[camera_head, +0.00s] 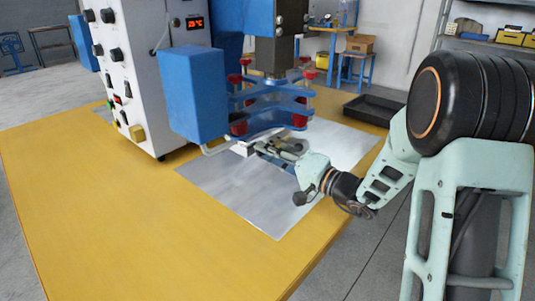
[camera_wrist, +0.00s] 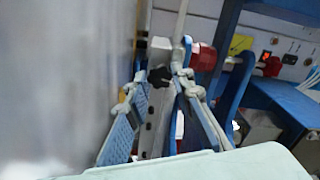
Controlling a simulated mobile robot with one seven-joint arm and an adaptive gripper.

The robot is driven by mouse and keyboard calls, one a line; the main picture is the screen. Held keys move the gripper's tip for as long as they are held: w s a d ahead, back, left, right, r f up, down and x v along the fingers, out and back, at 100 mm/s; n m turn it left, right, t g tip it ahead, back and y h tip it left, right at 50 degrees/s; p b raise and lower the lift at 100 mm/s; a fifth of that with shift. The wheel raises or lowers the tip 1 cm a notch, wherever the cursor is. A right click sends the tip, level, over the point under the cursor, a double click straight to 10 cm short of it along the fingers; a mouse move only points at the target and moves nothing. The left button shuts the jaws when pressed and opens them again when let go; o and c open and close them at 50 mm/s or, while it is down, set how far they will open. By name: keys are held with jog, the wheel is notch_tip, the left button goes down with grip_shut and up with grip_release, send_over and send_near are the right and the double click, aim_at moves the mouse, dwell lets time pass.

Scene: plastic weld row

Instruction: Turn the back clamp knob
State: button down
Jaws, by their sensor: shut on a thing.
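My gripper (camera_head: 262,147) reaches in from the right, low over the metal plate, under the blue clamp assembly (camera_head: 268,108) of the machine. In the wrist view the two fingers (camera_wrist: 160,78) come in on either side of a small black knob (camera_wrist: 158,76), shut on it. The knob sits against a pale metal block (camera_wrist: 160,50). In the head view a pale block (camera_head: 242,148) shows just left of the fingertips, and the knob itself cannot be made out there. I cannot tell how far the knob is turned.
Red knobs (camera_head: 239,127) sit on the blue clamp plates, close above my gripper. A blue box (camera_head: 193,92) and white control cabinet (camera_head: 133,72) stand left. The metal sheet (camera_head: 255,200) and yellow table (camera_head: 125,220) are clear in front. A black tray (camera_head: 372,109) lies behind.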

jog(key=c, duration=1.7)
grip_release()
jog(key=v, duration=1.2)
